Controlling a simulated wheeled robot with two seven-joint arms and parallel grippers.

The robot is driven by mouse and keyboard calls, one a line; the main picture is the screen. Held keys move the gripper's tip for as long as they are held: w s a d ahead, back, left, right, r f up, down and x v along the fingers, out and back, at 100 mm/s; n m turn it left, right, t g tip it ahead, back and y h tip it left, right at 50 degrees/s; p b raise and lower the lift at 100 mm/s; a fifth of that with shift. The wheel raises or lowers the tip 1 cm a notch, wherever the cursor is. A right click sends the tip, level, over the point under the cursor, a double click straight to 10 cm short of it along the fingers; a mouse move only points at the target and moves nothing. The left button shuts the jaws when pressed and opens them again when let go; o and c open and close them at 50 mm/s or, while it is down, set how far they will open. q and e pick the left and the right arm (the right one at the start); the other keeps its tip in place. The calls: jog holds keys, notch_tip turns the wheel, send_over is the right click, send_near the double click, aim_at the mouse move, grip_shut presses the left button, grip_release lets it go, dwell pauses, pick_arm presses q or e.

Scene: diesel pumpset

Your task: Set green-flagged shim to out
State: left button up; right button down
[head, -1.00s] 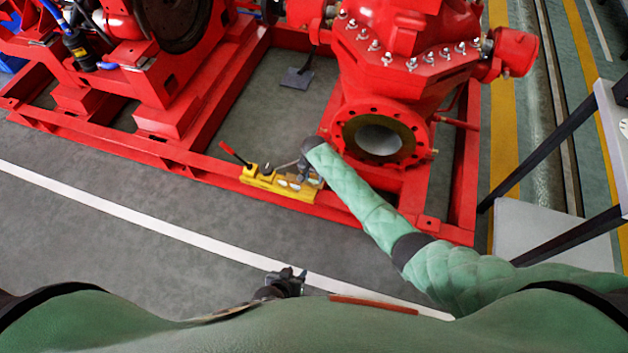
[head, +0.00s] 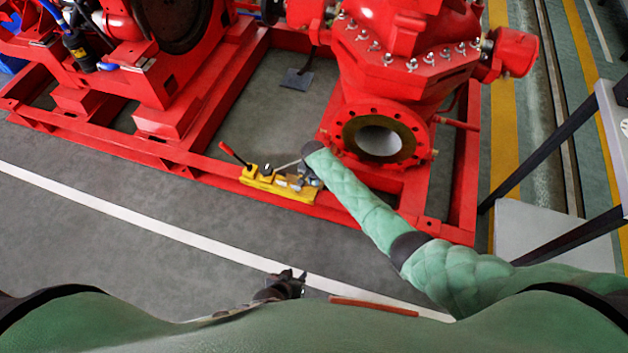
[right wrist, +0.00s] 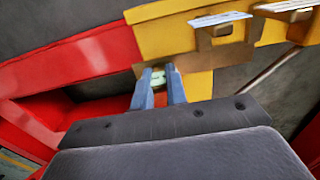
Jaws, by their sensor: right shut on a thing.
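The yellow fixture (head: 262,183) sits on the front rail of the red frame, with silver pieces on it. My right gripper (head: 308,179) is at the fixture's right end, partly hidden by its own arm. In the right wrist view, its two blue-grey fingers (right wrist: 160,86) are shut on a small pale green piece, the green-flagged shim (right wrist: 158,76), beside a brown block on the yellow fixture (right wrist: 165,42). How far the shim sits in or out is hidden. My left gripper (head: 288,280) is low in the head view, over the floor, away from the fixture; its jaw gap is unclear.
A red-handled lever (head: 234,154) and a black knob (head: 267,170) stand at the fixture's left part. A thin metal rod (head: 288,164) runs close to my right gripper. The red pump flange (head: 347,137) is just behind. The floor in front is clear.

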aim_at(311, 187)
jog(key=shift+s+a+r+p, duration=0.1)
jog(key=shift+s+a+p, duration=0.15)
jog(key=shift+s+p, duration=0.5)
jog(key=shift+s+a+r+p, duration=0.1)
jog(key=shift+s+a+p, duration=0.15)
jog(key=shift+s+p, duration=0.45)
jog(key=shift+s+a+f, duration=0.15)
jog(key=shift+s+f, duration=0.05)
jog(key=shift+s, duration=0.35)
jog(key=c, duration=1.4)
grip_release()
